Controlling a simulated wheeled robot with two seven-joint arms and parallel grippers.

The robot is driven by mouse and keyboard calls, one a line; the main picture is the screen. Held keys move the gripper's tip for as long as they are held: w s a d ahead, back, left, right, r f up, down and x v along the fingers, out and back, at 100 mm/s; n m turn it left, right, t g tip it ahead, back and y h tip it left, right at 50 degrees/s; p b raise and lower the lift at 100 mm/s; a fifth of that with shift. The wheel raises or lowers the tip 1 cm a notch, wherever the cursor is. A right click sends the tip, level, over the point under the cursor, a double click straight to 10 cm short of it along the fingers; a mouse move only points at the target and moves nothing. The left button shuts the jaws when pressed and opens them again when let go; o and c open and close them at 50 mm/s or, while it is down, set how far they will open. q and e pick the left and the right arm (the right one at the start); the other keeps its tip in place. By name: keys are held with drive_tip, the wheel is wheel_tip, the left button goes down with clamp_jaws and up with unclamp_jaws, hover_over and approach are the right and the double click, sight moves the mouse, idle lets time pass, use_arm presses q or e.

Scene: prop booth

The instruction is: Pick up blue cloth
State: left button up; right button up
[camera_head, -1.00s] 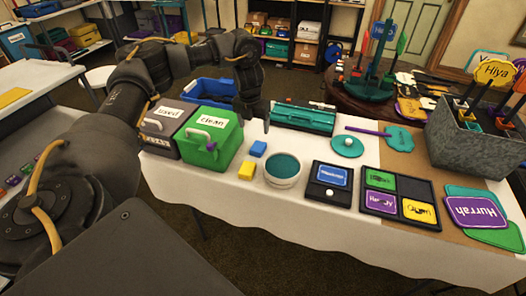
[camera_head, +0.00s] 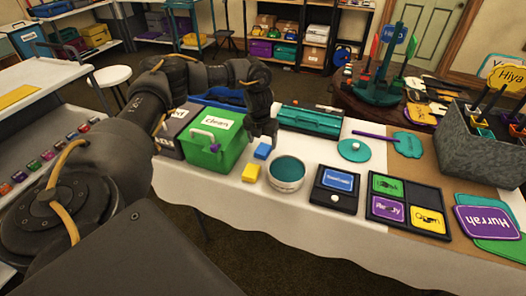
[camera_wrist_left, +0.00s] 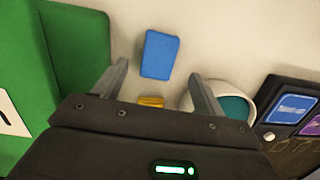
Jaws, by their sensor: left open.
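The blue cloth (camera_head: 263,151) is a small folded block on the white tablecloth, between the green box and the round bowl. In the left wrist view the blue cloth (camera_wrist_left: 160,54) lies ahead of the fingertips and between their lines. My left gripper (camera_head: 264,138) is above and just behind the cloth in the head view. In the left wrist view my left gripper (camera_wrist_left: 158,75) is open, with nothing between its fingers. My right gripper is not in view.
A yellow block (camera_head: 251,172) lies close in front of the cloth. The green "clean" box (camera_head: 214,150) stands close on the left, and a bowl with teal contents (camera_head: 287,174) on the right. A teal toolbox (camera_head: 310,119) is behind. A black tray (camera_head: 335,198) lies farther right.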

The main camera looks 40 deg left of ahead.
sight(263, 148)
use_arm(q)
drive_tip(key=f, duration=0.4)
drive_tip(key=shift+w+a+f, duration=0.3)
drive_tip(key=shift+w, duration=0.1)
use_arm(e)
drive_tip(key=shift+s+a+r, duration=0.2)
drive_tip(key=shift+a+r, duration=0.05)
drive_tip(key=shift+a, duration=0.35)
use_arm(q)
drive_tip(key=shift+c, duration=1.2)
drive_tip(key=c, duration=0.8)
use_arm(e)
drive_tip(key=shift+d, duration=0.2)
use_arm(q)
drive_tip(key=shift+r, duration=0.15)
